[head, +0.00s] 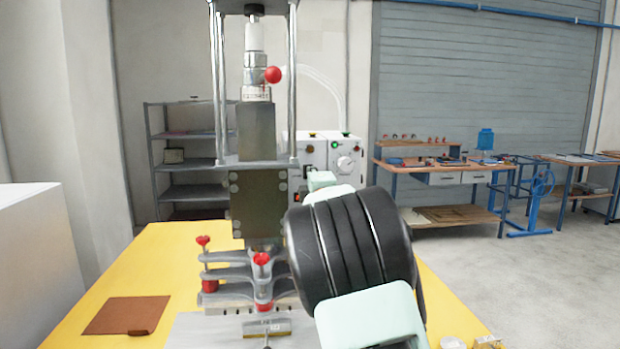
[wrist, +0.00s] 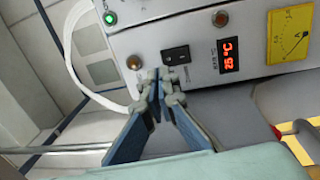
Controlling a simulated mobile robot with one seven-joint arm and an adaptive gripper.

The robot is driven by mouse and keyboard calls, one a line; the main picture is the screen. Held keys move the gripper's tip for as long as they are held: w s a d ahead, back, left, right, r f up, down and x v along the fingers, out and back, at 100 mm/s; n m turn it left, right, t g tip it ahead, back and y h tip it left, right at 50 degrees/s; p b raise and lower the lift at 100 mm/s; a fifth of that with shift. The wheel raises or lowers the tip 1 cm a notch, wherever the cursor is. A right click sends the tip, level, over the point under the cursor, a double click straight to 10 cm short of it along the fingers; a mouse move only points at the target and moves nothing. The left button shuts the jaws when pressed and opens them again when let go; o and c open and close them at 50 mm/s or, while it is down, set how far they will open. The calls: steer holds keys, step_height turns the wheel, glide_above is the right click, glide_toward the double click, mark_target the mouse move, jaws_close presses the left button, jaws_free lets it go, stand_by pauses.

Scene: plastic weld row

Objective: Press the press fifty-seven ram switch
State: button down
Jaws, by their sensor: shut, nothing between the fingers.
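The press (head: 256,140) stands on the yellow table, with a grey-white control box (head: 326,150) behind it to the right. In the wrist view the box's panel (wrist: 150,40) carries a black rocker switch (wrist: 176,56). I cannot read a label naming it as the ram switch. My gripper (wrist: 160,84) is shut and empty, its fingertips just below the rocker in the picture; whether they touch the panel I cannot tell. In the head view my arm hides the gripper and part of the box.
The panel also has a lit green button (wrist: 110,18), an amber button (wrist: 134,62), a red temperature display (wrist: 229,54) and a yellow meter (wrist: 290,38). Red-knobbed clamps (head: 262,260) sit at the press's base. A brown sheet (head: 126,315) lies on the yellow table (head: 150,262).

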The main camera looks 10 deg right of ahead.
steer(key=s+r, duration=0.1)
steer(key=s, duration=0.7)
steer(key=shift+s+b, duration=0.15)
steer(key=shift+b, duration=0.2)
steer(key=shift+r, duration=0.15)
